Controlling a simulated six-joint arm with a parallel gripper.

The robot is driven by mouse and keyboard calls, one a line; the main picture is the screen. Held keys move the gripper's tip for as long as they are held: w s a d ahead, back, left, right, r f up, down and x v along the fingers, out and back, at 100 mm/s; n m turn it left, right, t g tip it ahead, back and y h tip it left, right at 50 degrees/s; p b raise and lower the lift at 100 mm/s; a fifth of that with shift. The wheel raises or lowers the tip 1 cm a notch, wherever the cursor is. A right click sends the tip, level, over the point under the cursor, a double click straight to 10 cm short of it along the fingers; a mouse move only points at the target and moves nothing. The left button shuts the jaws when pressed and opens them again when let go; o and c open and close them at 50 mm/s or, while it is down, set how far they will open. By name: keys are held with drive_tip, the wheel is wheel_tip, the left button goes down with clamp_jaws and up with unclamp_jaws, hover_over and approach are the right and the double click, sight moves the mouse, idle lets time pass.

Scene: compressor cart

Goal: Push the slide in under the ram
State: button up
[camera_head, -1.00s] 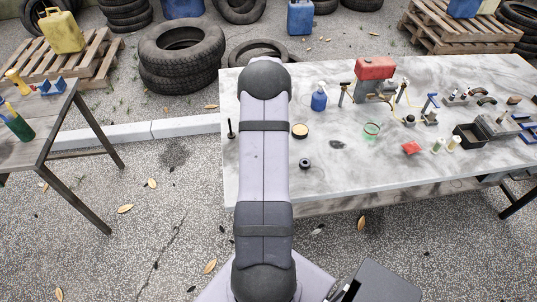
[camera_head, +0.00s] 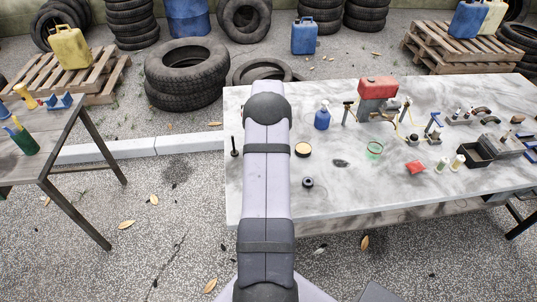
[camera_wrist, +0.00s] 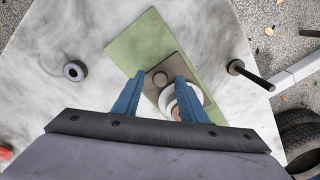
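In the wrist view a grey-brown plate (camera_wrist: 152,91) lies on a green strip (camera_wrist: 146,45) on the marble table; it may be the slide, but I cannot tell for sure. A small round grey knob (camera_wrist: 160,79) is on the plate. A white round part with a pinkish centre (camera_wrist: 192,97) sits beside it, partly hidden behind my right finger. My gripper (camera_wrist: 162,77) has two blue fingers apart, with the knob showing between their tips; contact cannot be told. I cannot make out the ram. In the head view my arm hides this area.
A black upright rod (camera_wrist: 250,76) stands right of the green strip, near the table edge. A black ring (camera_wrist: 75,71) lies to the left. In the head view a round tin (camera_head: 303,149), blue spray bottle (camera_head: 322,119) and red-topped machine (camera_head: 378,88) stand to the right.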

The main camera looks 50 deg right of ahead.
drive_tip(key=shift+a, duration=0.1)
drive_tip(key=shift+s+a, duration=0.75)
drive_tip(key=shift+s, duration=0.1)
drive_tip(key=s+a+p, duration=0.1)
drive_tip(key=s+a, duration=0.4)
drive_tip(key=shift+s+a+r, duration=0.1)
drive_tip(key=shift+s+a, duration=0.15)
wheel_tip(320, 180, up, 7)
drive_tip(key=b, duration=0.2)
drive_tip(key=s+a+f+n, duration=0.1)
drive_tip(key=a+n, duration=0.1)
drive_tip(key=s+a+f+n, duration=0.2)
drive_tip(key=s+a+f+n+y, duration=0.1)
drive_tip(key=a+n, duration=0.1)
drive_tip(key=a, duration=0.1)
drive_tip(key=shift+s+a+f+g, duration=0.1)
drive_tip(key=shift+s+f+g, duration=0.25)
drive_tip(key=shift+s+g, duration=0.05)
drive_tip(key=s+a+r+n+p, duration=0.1)
drive_tip(key=a+n, duration=0.4)
drive_tip(key=a, duration=1.1)
wheel_tip(320, 180, up, 2)
drive_tip(key=shift+s+r+g+p, duration=0.2)
drive_tip(key=shift+s+g+p, duration=0.15)
drive_tip(key=shift+s, duration=0.2)
drive_tip(key=shift+c, duration=0.6)
